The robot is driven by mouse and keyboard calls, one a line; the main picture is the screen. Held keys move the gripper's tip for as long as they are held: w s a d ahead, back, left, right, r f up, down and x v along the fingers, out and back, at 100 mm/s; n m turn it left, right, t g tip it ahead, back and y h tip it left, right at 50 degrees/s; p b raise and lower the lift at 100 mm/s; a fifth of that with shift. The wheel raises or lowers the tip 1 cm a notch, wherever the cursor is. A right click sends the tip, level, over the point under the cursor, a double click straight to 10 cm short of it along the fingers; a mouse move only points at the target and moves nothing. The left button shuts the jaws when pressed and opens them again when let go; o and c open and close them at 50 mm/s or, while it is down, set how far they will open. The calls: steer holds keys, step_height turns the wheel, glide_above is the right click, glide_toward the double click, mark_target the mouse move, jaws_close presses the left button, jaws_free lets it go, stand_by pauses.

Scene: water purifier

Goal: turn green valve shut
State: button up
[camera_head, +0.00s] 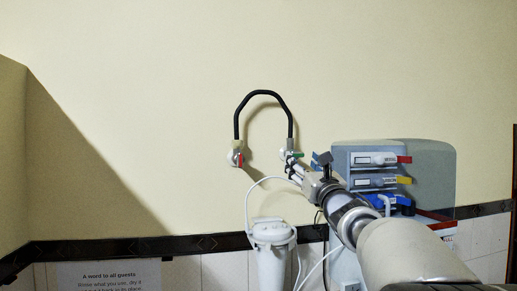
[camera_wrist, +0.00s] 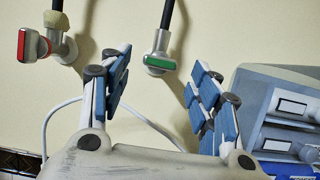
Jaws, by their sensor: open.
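The green valve (camera_wrist: 159,62) is a metal fitting with a green lever handle lying roughly level, at the right end of a black hose. In the head view its green handle (camera_head: 298,155) shows just above my gripper (camera_head: 293,169). In the wrist view my gripper (camera_wrist: 161,85) is open, with blue-padded fingers spread left and right. The green handle lies ahead, between the fingertips in the picture, and nothing is held. I see no contact between the fingers and the valve.
A red-handled valve (camera_head: 236,157) is to the left, joined by the black hose (camera_head: 262,92). A white filter canister (camera_head: 272,254) with a white tube is below. A grey-blue drawer unit (camera_head: 372,148) stands close on the right. The wall above is clear.

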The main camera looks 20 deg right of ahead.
mark_target(298, 156)
steer(key=shift+p+x, duration=0.75)
steer(key=shift+x, duration=1.15)
steer(key=shift+c, duration=0.4)
steer(key=c, duration=1)
